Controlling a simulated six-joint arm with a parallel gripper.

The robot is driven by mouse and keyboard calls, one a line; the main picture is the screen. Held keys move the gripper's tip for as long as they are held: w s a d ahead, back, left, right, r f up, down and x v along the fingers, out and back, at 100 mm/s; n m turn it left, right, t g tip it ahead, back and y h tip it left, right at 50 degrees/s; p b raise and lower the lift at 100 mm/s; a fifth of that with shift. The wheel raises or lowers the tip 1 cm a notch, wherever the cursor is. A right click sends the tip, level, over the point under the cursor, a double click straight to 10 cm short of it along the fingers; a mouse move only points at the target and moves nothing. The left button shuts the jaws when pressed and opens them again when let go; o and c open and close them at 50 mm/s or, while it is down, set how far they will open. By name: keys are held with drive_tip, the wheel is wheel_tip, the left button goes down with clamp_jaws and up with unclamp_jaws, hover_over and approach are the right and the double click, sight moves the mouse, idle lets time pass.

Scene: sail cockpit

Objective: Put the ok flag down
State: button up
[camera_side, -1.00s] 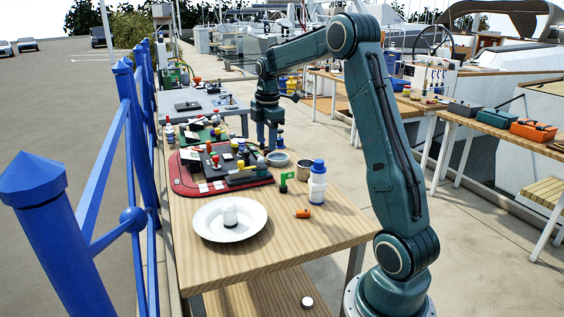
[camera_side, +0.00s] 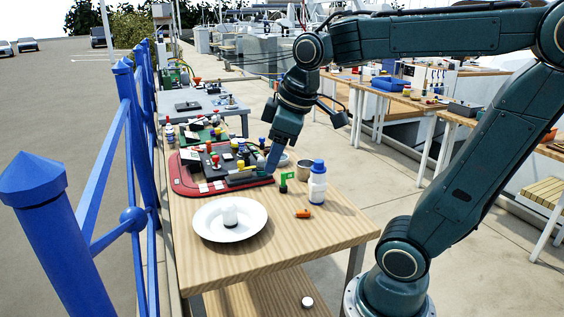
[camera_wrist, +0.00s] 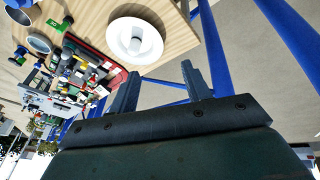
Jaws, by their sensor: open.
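The ok flag is taken to be the small green flag (camera_side: 287,177). It stands upright on the wooden table, between the red tray and the white bottle, and looks small and green in the wrist view (camera_wrist: 54,23). My gripper (camera_side: 272,166) is tilted and hangs above the right end of the red tray, up and to the left of the flag in the side view, apart from it. In the wrist view my gripper (camera_wrist: 161,70) has its two fingers spread with nothing between them.
A white bottle with a blue cap (camera_side: 317,184), a metal cup (camera_side: 304,168) and an orange piece (camera_side: 303,214) are near the flag. A white plate (camera_side: 207,228) holds a small white bottle. The red tray (camera_side: 187,187) is crowded. A blue railing (camera_side: 128,130) runs along the left.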

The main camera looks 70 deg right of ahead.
drive_tip(key=s+a+f+m+t, duration=0.1)
drive_tip(key=s+a+f+m, duration=0.2)
drive_tip(key=s+a, duration=0.2)
drive_tip(key=s, duration=0.3)
drive_tip(key=shift+y, duration=0.4)
drive_tip(key=shift+f, duration=0.1)
